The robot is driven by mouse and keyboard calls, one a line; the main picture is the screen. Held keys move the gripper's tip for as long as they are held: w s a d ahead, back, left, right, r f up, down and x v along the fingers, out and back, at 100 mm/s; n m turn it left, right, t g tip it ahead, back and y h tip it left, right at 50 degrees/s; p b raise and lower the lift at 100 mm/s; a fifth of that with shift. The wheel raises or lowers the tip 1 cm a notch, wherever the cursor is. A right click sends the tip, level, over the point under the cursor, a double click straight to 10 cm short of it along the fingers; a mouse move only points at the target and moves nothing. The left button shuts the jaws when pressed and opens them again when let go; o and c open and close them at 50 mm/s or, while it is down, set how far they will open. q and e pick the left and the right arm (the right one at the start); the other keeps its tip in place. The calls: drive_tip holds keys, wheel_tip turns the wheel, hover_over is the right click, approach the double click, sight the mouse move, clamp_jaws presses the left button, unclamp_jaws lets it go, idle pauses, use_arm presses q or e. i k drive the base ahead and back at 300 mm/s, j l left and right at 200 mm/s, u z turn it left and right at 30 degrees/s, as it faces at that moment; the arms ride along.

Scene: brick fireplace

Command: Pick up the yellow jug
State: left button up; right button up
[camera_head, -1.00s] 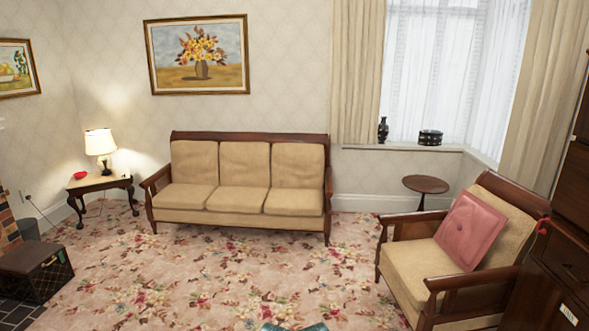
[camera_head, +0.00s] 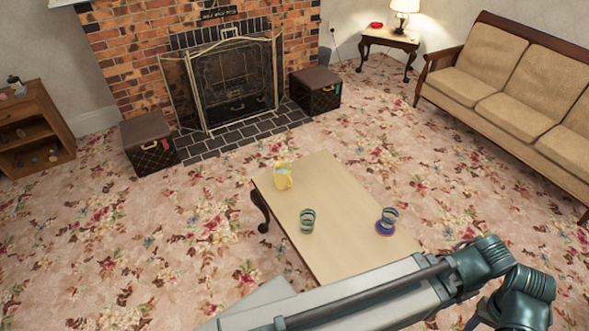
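The yellow jug (camera_head: 283,180) stands upright near the far left corner of the low wooden coffee table (camera_head: 340,200). Its inside looks pale blue. No gripper touches it. One of my arms crosses the bottom of the view, with grey links and teal joints. I see no fingertips of either gripper.
On the same table are a green cup (camera_head: 307,222) and a blue-grey cup (camera_head: 389,215) on a purple saucer (camera_head: 384,228). Behind are a brick fireplace with a metal screen (camera_head: 225,85) and two dark boxes (camera_head: 149,143) (camera_head: 315,91). A sofa (camera_head: 505,90) stands right. Open carpet lies left.

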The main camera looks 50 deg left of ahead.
sight(282, 175)
drive_tip(key=u, duration=1.9)
